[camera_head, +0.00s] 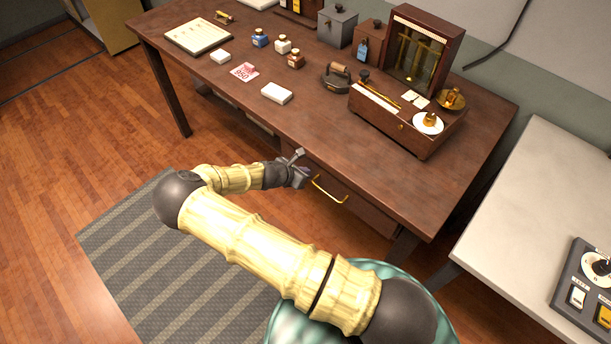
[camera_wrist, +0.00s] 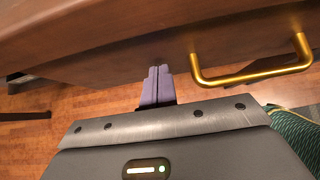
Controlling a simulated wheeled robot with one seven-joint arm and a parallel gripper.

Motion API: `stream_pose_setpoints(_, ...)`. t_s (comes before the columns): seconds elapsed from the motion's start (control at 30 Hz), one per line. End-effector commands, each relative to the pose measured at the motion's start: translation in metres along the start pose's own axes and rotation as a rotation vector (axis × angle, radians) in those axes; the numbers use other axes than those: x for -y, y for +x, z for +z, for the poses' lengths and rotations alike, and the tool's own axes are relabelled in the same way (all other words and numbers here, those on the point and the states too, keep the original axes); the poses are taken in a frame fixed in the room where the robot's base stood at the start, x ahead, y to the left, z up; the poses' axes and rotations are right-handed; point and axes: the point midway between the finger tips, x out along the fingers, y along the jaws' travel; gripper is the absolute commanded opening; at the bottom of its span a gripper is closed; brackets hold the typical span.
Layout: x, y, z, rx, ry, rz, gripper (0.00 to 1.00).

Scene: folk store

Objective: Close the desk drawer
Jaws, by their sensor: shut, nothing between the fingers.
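The dark wooden desk (camera_head: 310,120) has a drawer (camera_head: 365,209) in its front, with a curved brass handle (camera_head: 328,192). How far the drawer stands out is hard to tell in the head view. My gripper (camera_head: 304,172) is just left of the handle, at the drawer's front. In the wrist view, my gripper (camera_wrist: 158,72) shows two purple fingers together and empty, pointing at the wooden front (camera_wrist: 110,50). The brass handle (camera_wrist: 255,75) is to their right, apart from them. Whether the fingertips touch the wood is unclear.
The desk top holds a wooden balance case (camera_head: 405,120), an iron (camera_head: 337,78), ink bottles (camera_head: 283,45) and papers. A white table (camera_head: 540,190) with a control box (camera_head: 590,275) stands at the right. A striped rug (camera_head: 135,250) covers clear floor at left.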

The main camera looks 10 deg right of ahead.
Motion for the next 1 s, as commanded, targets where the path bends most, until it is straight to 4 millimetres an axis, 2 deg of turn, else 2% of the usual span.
stream_pose_setpoints(0.67, -0.003, 0.001, 0.004, 0.006, -0.003, 0.005, 0.0)
stream_pose_setpoints(0.87, -0.005, -0.013, -0.009, 0.003, -0.002, 0.004, 0.0)
stream_pose_setpoints(1.0, -0.01, -0.035, -0.025, 0.0, -0.006, 0.01, 0.0)
